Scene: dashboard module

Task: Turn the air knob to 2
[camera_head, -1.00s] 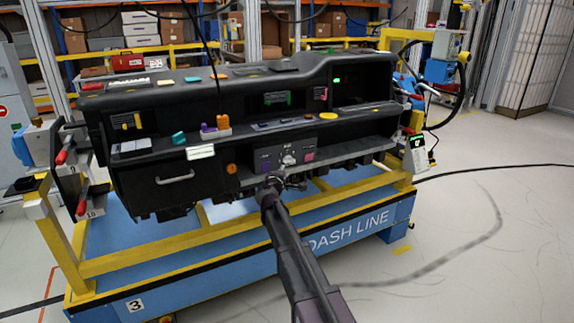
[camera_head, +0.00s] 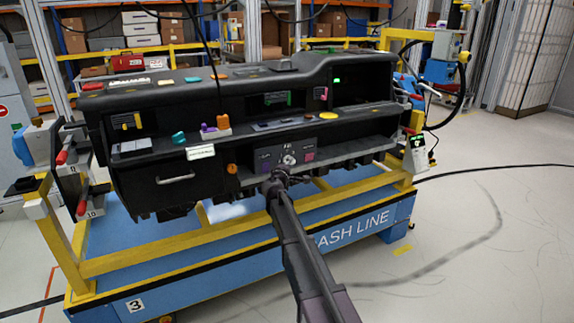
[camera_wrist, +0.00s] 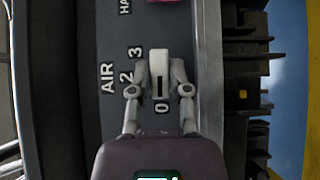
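The air knob (camera_wrist: 158,66) is a pale grey lever-shaped knob with a dark mark at its lower end, which points toward the 0 in the wrist view. The labels AIR, 3 and 2 show to its left; the 1 is not visible, and a finger covers part of the dial. In the head view the knob (camera_head: 289,159) sits on the dark control panel at the dashboard's front. My gripper (camera_wrist: 160,72) has one fingertip on each side of the knob, close against it, and looks shut on it. In the head view my gripper (camera_head: 281,174) is just below the knob.
The black dashboard module (camera_head: 175,185) rests on a blue and yellow cart (camera_head: 180,262). A red-pink control (camera_wrist: 170,1) shows at the top of the wrist view. An orange knob (camera_head: 232,169) lies left of the panel. The floor on the right is mostly clear.

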